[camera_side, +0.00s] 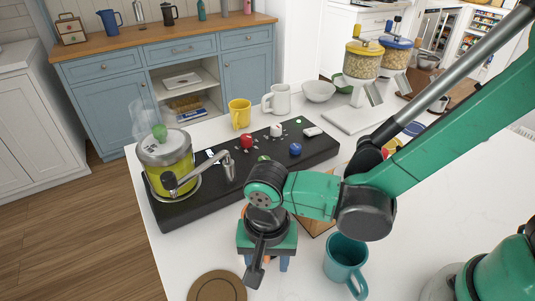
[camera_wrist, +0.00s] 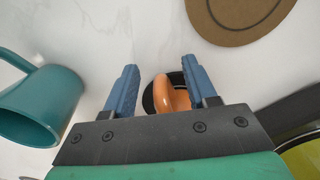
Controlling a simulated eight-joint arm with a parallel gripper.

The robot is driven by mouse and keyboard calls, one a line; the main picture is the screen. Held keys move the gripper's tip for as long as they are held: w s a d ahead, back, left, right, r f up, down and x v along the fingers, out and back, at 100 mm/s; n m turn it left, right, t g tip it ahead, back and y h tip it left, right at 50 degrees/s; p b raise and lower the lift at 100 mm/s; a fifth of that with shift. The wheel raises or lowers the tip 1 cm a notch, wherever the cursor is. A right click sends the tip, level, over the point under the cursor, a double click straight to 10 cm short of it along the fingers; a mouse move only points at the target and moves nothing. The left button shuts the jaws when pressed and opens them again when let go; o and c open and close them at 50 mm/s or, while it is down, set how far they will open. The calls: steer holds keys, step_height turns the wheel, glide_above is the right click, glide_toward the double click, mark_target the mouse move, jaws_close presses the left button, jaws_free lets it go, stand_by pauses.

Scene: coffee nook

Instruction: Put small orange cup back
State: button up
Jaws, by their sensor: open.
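The small orange cup (camera_wrist: 172,96) shows in the wrist view between my gripper's two blue fingers. A dark round shape lies around or under it; I cannot tell whether this is part of the cup or a separate thing. In the side view the cup is mostly hidden by my gripper. My gripper (camera_wrist: 159,68) is open, with one finger on each side of the cup and no clear contact. In the side view my gripper (camera_side: 264,266) is low over the white counter, left of the teal mug.
A teal mug (camera_side: 345,262) stands close to the right of my gripper. A round brown mat (camera_side: 217,288) lies to the front left. A black machine base (camera_side: 320,148) with a yellow-green pot (camera_side: 168,165) is behind. A yellow cup (camera_side: 239,113) and white mug (camera_side: 277,100) stand further back.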

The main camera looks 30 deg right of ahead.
jaws_close()
stand_by(1.4)
